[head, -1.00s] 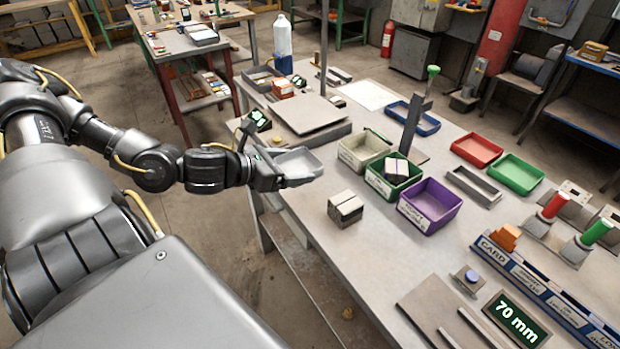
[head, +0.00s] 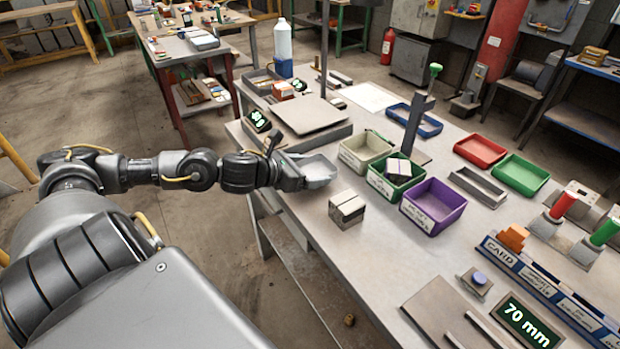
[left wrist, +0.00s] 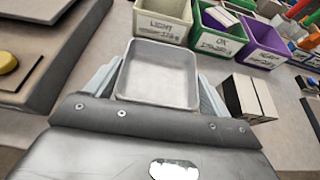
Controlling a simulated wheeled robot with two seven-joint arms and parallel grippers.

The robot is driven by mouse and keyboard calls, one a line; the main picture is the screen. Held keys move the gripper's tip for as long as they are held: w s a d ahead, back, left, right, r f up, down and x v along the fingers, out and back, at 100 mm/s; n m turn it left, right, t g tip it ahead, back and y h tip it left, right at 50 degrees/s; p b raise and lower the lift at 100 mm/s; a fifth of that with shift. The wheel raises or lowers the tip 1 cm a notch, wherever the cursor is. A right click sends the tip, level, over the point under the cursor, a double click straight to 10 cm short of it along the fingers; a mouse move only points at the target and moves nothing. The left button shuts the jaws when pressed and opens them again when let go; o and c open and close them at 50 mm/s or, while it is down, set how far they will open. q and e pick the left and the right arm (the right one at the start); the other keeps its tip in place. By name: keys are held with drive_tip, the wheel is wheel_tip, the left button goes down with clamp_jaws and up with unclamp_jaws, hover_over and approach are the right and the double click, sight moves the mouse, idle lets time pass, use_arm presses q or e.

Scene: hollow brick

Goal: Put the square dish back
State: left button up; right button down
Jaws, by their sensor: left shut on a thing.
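The square dish (head: 318,170) is a shallow light-grey tray at the left edge of the workbench. My left gripper (head: 298,171) is shut on it. In the left wrist view the dish (left wrist: 160,75) sits level between the two pale fingers, its inside empty. I cannot tell whether its underside touches the bench. My right gripper is not in view.
A hollow brick (head: 346,209) stands on the bench right of the dish. Behind it are a cream LIGHT bin (head: 366,150), a green OK bin (head: 375,182) holding a brick, and a purple bin (head: 432,206). A grey plate (head: 311,115) lies beyond the dish.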

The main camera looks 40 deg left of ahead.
use_arm(q)
wheel_tip(320, 180, down, 3)
drive_tip(key=shift+f, duration=0.1)
